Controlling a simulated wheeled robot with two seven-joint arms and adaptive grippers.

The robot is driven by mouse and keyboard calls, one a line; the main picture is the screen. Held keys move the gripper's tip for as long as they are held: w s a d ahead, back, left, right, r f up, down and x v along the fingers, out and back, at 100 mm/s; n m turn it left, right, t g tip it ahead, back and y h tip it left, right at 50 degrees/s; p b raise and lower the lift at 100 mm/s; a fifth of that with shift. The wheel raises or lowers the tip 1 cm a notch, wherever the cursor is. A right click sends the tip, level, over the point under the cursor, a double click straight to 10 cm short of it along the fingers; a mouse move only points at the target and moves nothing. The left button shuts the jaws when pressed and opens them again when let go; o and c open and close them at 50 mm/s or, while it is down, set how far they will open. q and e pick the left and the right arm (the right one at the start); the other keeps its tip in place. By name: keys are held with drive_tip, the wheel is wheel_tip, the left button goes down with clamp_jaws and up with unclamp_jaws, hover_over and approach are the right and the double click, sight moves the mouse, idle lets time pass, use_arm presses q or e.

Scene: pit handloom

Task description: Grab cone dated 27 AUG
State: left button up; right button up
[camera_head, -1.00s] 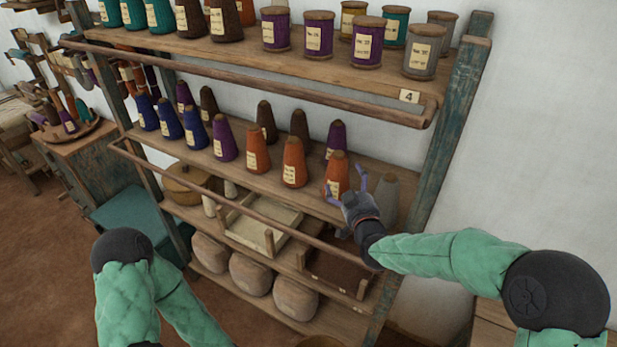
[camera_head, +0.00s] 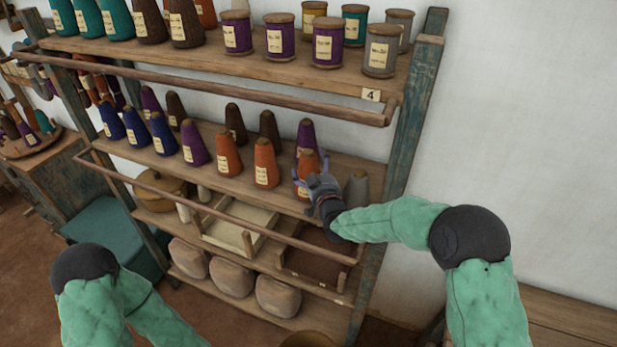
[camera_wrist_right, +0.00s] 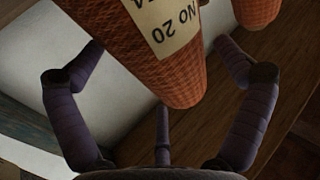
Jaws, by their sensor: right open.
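Several yarn cones with paper labels stand on the middle shelf (camera_head: 345,172); their dates are too small to read in the head view. My right gripper (camera_head: 311,170) is at the rightmost orange cone (camera_head: 307,160), its purple fingers on either side of it. In the right wrist view that orange cone (camera_wrist_right: 180,75) rises between the open fingers of the gripper (camera_wrist_right: 160,50), with gaps on both sides. Its label (camera_wrist_right: 165,25) reads "No 20" upside down; the rest is cut off. My left arm shows at lower left, but its gripper is out of view.
Another orange cone (camera_head: 265,163) is to the left. A wooden rail (camera_head: 215,207) runs before the shelf. Spools stand on the upper shelf (camera_head: 340,78).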

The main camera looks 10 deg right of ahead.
drive_tip(key=shift+w+a+f+p, duration=0.1)
drive_tip(key=shift+w+p, duration=0.2)
drive_tip(key=shift+w, duration=0.7)
drive_tip(key=shift+w+a+f+p, duration=0.1)
drive_tip(key=shift+w+p, duration=0.2)
drive_tip(key=shift+w, duration=0.65)
drive_tip(key=shift+c, duration=0.3)
drive_tip(key=c, duration=1.4)
drive_tip(key=shift+r, duration=0.1)
drive_tip(key=shift+c, duration=0.6)
drive_tip(key=shift+r, duration=0.15)
